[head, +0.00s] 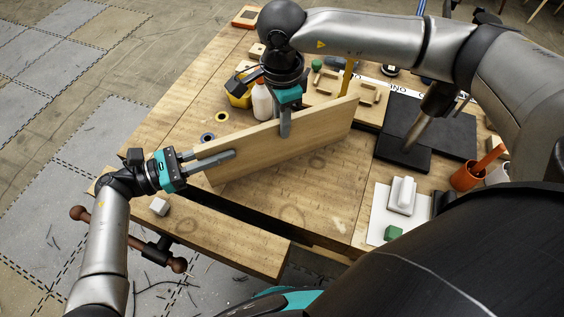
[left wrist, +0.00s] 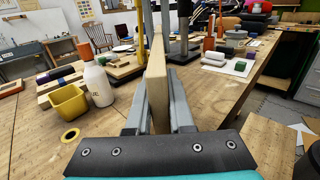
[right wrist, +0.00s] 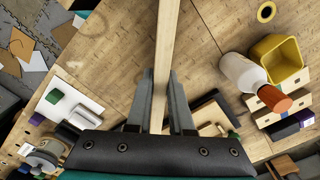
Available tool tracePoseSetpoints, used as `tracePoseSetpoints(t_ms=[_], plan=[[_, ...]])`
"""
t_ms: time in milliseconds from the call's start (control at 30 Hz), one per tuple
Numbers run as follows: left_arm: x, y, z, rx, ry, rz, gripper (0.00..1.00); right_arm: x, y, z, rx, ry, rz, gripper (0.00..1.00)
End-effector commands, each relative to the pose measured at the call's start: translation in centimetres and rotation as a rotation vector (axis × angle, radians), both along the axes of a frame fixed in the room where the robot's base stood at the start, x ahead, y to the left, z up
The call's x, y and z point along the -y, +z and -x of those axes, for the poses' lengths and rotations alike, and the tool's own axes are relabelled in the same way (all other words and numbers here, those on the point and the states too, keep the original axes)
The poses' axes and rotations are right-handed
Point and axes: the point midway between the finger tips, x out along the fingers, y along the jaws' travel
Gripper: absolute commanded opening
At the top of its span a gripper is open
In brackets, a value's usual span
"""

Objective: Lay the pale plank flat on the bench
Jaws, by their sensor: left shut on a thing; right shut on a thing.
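The pale plank (head: 255,148) stands on its long edge over the bench (head: 310,205), its broad face towards the head camera. My left gripper (head: 228,156) is shut on the plank's left end. My right gripper (head: 285,128) comes down from above and is shut on the plank right of its middle. The left wrist view shows the plank (left wrist: 158,75) edge-on between the fingers. The right wrist view also shows the plank (right wrist: 165,45) as a narrow strip between the fingers. I cannot tell whether its lower edge touches the bench.
A dark base plate (head: 402,150) and an orange cup (head: 467,177) are at the right. A dark slot (head: 245,217) crosses the bench front. Bare wood lies before the plank.

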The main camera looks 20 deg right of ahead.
Motion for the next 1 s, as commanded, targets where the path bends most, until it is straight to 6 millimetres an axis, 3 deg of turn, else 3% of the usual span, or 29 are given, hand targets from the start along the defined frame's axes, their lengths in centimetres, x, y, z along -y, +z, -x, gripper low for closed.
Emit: tracePoseSetpoints(t_ms=[267,300,567,833,1000], plan=[[-0.1,-1.5,0.0,-0.001,0.001,-0.002,0.00,0.1,-1.3,-0.1,0.003,-0.002,0.003,0.00],[-0.1,-1.6,0.0,-0.002,0.001,-0.003,0.21,0.1,-1.4,-0.1,0.001,-0.002,0.003,0.21],[-0.1,-1.3,0.0,-0.001,0.001,-0.001,0.50,0.1,-1.2,0.0,0.001,-0.001,0.002,0.50],[-0.2,-1.3,0.0,0.000,0.000,-0.001,0.50,0.0,-1.2,0.0,0.000,0.000,0.000,0.50],[-2.0,-1.3,0.0,-0.001,0.001,-0.004,0.50,0.0,-1.2,0.0,0.000,0.000,0.000,0.50]])
